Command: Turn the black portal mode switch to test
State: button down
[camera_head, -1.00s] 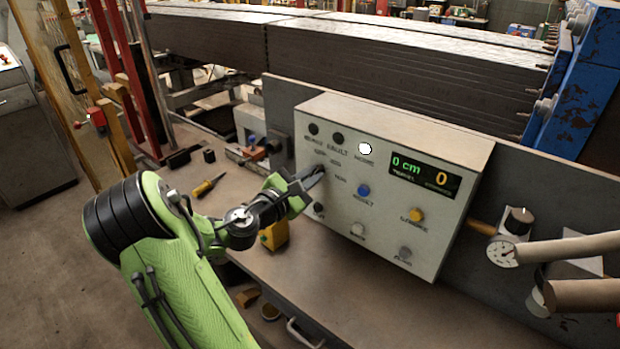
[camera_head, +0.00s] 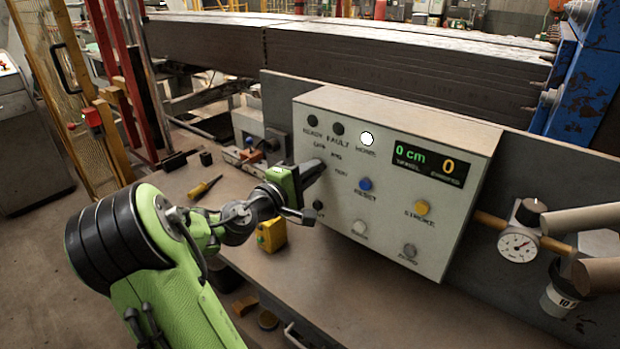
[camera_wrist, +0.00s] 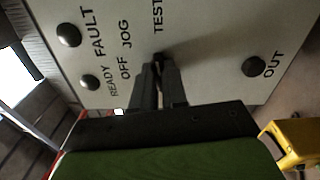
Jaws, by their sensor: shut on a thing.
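The grey-white control box (camera_head: 380,120) stands at the back of the bench. Its black mode switch (camera_wrist: 158,60) sits below the labels OFF, JOG and TEST. In the wrist view the switch is mostly covered by the fingertips, so where it points cannot be told. My gripper (camera_head: 316,170) reaches the left part of the panel from the left in the head view. In the wrist view my gripper (camera_wrist: 158,72) has its two dark fingers close together at the panel, shut on the switch. In the head view my gripper hides the switch.
The blue reset button (camera_head: 365,184) and yellow stroke button (camera_head: 422,207) are right of my gripper. A yellow block (camera_head: 271,234) lies on the bench below my wrist. A yellow-handled tool (camera_head: 205,187) lies to the left. A pressure gauge (camera_head: 517,245) is at right.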

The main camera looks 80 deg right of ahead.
jog(key=shift+f+m+b, duration=0.15)
jog(key=shift+m+b, duration=0.3)
jog(key=shift+m, duration=0.35)
jog(key=c, duration=1.2)
grip_release()
jog(key=shift+o, duration=0.2)
jog(key=shift+a, duration=0.1)
jog(key=p+v, duration=0.1)
jog(key=v, duration=1.4)
jog(key=shift+w+a+p, duration=0.25)
jog(key=shift+a+p, duration=0.05)
